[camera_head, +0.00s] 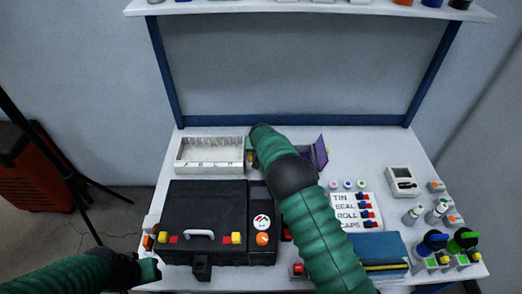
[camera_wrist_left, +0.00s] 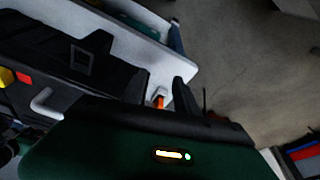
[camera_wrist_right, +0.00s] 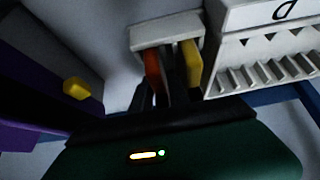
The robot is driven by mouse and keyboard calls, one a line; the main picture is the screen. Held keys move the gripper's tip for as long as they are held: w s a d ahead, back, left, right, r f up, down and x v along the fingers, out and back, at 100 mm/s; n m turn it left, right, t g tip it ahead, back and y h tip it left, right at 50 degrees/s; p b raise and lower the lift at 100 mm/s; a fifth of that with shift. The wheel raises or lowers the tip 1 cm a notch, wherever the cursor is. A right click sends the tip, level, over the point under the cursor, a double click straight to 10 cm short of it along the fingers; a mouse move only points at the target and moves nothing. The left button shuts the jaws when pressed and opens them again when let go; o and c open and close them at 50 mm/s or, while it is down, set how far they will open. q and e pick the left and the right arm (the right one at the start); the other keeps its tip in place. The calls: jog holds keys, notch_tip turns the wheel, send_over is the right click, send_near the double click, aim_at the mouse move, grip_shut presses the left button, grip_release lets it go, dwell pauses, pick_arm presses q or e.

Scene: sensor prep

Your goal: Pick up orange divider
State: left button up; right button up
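The orange divider (camera_wrist_right: 152,72) stands upright in a small white holder (camera_wrist_right: 165,34) in the right wrist view, left of a yellow divider (camera_wrist_right: 193,66). My right gripper (camera_wrist_right: 155,92) is at the holder. Its dark fingers reach to either side of the orange divider's lower part, but I cannot tell whether they grip it. In the head view my right gripper (camera_head: 252,147) is beside the right end of the white tray and hides most of the holder. My left gripper (camera_head: 150,270) is at the table's front left corner, near the black case; its finger opening is unclear.
The white tray (camera_head: 180,163) marked with letters lies left of my right gripper. A purple object (camera_head: 320,152) stands to the right. The black case (camera_head: 205,210) fills the front left. A label card (camera_head: 345,205), bottles and blue book (camera_head: 378,247) occupy the right.

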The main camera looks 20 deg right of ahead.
grip_shut()
